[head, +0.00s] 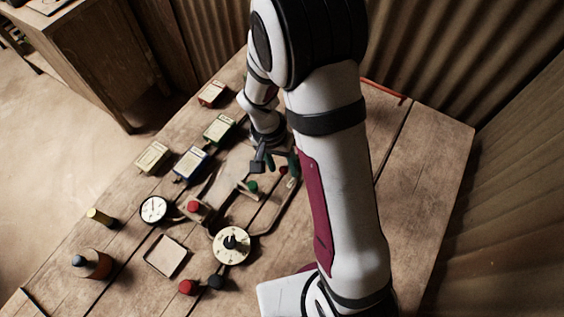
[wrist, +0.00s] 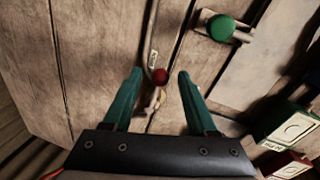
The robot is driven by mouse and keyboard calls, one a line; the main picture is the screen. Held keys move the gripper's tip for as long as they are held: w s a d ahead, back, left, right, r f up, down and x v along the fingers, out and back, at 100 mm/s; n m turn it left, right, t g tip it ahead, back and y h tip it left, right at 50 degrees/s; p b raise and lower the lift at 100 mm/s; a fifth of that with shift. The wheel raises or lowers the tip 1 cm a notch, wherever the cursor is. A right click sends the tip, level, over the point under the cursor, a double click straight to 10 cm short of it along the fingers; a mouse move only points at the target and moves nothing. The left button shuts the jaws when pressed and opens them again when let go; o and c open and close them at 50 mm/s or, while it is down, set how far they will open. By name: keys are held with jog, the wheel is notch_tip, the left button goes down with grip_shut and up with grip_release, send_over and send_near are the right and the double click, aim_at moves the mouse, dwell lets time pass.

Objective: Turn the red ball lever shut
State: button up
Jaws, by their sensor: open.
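The red ball of the lever (wrist: 160,76) shows in the wrist view on a thin arm beside a small pale labelled plate. It lies between the fingertips in that picture, with space on both sides. In the head view a small red ball (head: 283,170) shows close beside my gripper (head: 280,163), partly crowded by the fingers. My gripper (wrist: 159,73) has its two green fingers spread, with nothing held. How far the tips are above the ball is hard to tell.
A green knob (wrist: 220,28) on a plate lies near the lever; it also shows in the head view (head: 252,186). Labelled boxes (head: 219,128), a white gauge (head: 153,209), a dial (head: 231,245) and a red knob (head: 188,287) stand on the wooden table (head: 432,180). The table's right side is mostly clear.

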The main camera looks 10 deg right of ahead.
grip_shut()
dwell(1.3)
